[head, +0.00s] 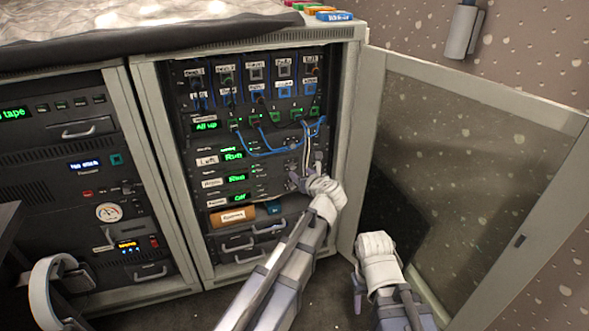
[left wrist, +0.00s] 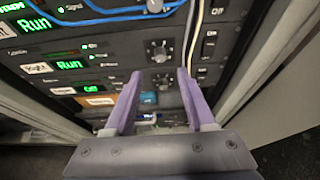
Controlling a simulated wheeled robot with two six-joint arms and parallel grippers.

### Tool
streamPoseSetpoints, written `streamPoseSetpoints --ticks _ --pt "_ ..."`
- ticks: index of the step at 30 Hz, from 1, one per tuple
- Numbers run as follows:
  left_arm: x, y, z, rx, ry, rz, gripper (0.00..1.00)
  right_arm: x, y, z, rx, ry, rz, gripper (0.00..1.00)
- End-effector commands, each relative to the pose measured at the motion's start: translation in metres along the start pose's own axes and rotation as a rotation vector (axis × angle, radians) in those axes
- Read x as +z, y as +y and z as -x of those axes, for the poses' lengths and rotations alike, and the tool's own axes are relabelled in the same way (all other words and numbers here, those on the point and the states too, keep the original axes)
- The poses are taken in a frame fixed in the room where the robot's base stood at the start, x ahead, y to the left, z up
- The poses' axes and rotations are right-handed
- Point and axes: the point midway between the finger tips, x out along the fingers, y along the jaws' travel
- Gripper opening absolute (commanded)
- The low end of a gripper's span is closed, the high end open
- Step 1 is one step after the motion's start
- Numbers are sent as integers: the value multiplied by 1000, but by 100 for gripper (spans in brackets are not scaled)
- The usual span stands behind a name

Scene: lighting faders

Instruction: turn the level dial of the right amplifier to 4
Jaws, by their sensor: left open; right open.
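The right amplifier (head: 235,180) is the middle of three stacked amplifier rows in the rack, with a green "Run" display that also shows in the left wrist view (left wrist: 70,65). Its level dial (left wrist: 160,50) is a dark round knob with marks around it; its setting is too small to read. My left gripper (head: 306,170) is open in front of the dials, and its two purple fingers (left wrist: 160,73) stand apart with nothing between them. In the head view this gripper partly hides the dials. My right gripper (head: 376,262) is open and low, near the open door.
Another dial (left wrist: 163,82) sits just below, on the row reading "Off". Blue patch cables (head: 265,152) and a white cable (left wrist: 195,35) hang close to the dials. The glass door (head: 470,150) stands open at the right. Headphones (head: 45,285) are at lower left.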

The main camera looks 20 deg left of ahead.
Motion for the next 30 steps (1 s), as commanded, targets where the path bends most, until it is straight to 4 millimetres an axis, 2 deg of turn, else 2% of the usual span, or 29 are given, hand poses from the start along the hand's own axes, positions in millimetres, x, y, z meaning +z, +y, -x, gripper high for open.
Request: streamPoseSetpoints --ticks 8,18,21,30 --pt "-1 -1 -16 -1 -2 -3 55 0 -1 -7 0 0 -1 50" --pt "-1 -1 -66 0 -3 -4 55 -2 -3 -27 0 0 -6 50" --pt "0 -2 -76 -2 -4 -4 55 -2 -3 -30 0 0 -7 50" --pt "1 0 -78 -3 -3 -5 55 -2 -3 -30 0 0 -8 50"
